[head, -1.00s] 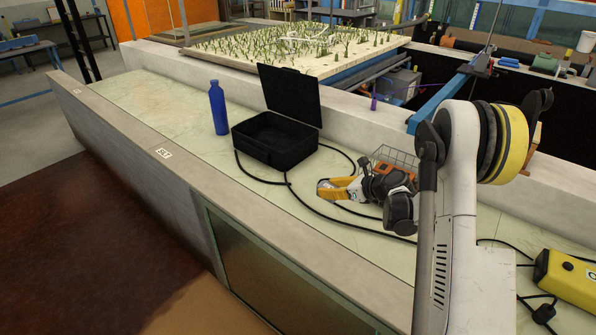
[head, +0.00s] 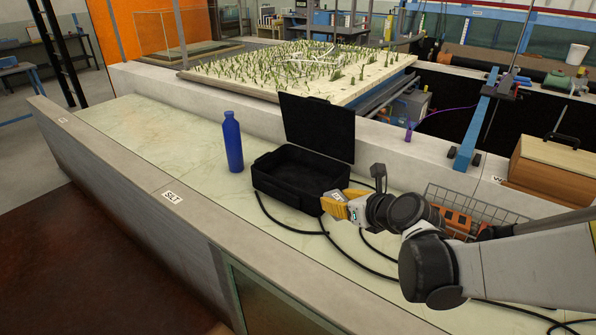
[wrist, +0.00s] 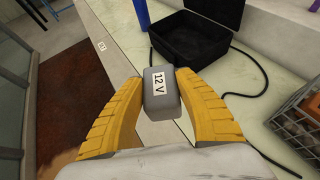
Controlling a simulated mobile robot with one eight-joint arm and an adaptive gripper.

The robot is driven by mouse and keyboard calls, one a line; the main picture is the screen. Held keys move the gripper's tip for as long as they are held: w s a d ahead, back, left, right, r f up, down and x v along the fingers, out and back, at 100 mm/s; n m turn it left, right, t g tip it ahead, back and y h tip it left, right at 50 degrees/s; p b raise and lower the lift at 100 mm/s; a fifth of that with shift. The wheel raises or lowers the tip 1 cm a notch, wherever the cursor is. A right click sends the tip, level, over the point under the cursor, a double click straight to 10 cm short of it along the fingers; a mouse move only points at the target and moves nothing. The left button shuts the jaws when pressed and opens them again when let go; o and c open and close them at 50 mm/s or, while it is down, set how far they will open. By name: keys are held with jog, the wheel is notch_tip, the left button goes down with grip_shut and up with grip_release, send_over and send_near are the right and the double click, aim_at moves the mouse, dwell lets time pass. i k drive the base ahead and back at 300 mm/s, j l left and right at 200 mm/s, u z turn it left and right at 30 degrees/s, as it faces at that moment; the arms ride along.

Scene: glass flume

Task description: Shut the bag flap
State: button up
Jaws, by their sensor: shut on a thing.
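The black bag (head: 290,190) is a boxy case standing on the pale channel floor. Its flap (head: 317,128) stands up open at the back, and the inside looks dark and empty. The bag also shows at the top of the wrist view (wrist: 188,45). My gripper (head: 334,204) is in front of the bag's right corner in the head view, its yellow fingers overlapping that corner; I cannot tell if they touch it. In the wrist view my gripper (wrist: 160,92) is shut on a grey block (wrist: 157,108) marked "12 V". The block is hardly visible in the head view.
A blue bottle (head: 232,143) stands just left of the bag. A black cable (head: 292,228) loops over the floor in front. A wire basket (head: 470,205) with orange things is at the right, near a wooden box (head: 548,170). The floor left of the bottle is clear.

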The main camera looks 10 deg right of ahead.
aim_at(304, 181)
jog(key=i+j+z, duration=0.2)
jog(key=i+j, duration=0.2)
jog(key=j, duration=0.25)
jog(key=i+j+z, duration=0.2)
jog(key=i+j, duration=0.15)
jog(key=j, duration=0.3)
jog(key=i+j+z, duration=0.15)
jog(key=j, duration=0.25)
jog(key=i+j+z, duration=0.1)
jog(key=j, duration=0.25)
jog(key=i+j+z, duration=0.1)
jog(key=j, duration=0.3)
jog(key=i, duration=0.1)
